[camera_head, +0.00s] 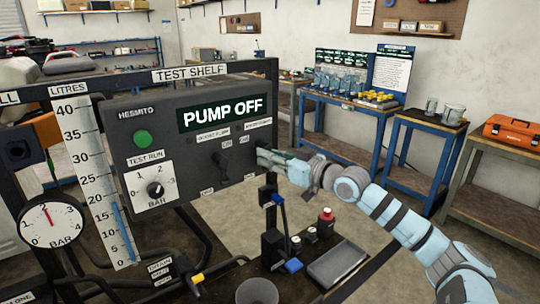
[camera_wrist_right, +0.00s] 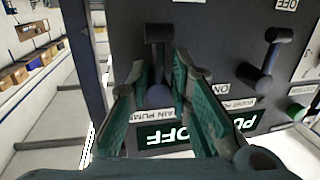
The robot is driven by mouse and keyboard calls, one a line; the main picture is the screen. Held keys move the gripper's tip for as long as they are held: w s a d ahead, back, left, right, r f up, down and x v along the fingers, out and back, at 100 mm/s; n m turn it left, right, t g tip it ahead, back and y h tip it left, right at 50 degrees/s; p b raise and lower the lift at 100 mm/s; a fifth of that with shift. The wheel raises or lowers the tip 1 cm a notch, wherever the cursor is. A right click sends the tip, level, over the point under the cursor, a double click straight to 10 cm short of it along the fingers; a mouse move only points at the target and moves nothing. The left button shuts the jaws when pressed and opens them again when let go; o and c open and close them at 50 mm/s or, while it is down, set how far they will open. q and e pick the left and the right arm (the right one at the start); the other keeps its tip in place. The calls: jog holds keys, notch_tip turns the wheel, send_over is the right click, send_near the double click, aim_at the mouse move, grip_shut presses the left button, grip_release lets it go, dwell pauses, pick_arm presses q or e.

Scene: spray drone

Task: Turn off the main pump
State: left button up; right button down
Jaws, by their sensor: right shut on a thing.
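The dark control panel (camera_head: 190,140) has a display (camera_head: 224,112) reading PUMP OFF. The main pump lever (camera_wrist_right: 158,48) is black, beside a label (camera_wrist_right: 143,115) of which "AIN PUMP" reads. In the upside-down right wrist view its handle points up, away from the label, the same way as the neighbouring lever. My right gripper (camera_head: 263,156) is at the panel's right edge, its fingers (camera_wrist_right: 156,92) on both sides of the lever, shut on it. In the head view the gripper hides this lever. My left gripper is out of view.
The boost pump lever (camera_head: 221,166) stands left of the gripper, handle down. Below are a blue-handled valve (camera_head: 278,200), a red-capped bottle (camera_head: 326,223) and a grey tray (camera_head: 337,263).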

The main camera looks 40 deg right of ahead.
jog(key=c, duration=1.8)
grip_release()
jog(key=shift+r, duration=0.15)
jog(key=shift+o, duration=0.4)
jog(key=shift+w+d, duration=0.1)
notch_tip(320, 180, up, 10)
jog(key=shift+f, duration=0.1)
jog(key=shift+d+f, duration=0.1)
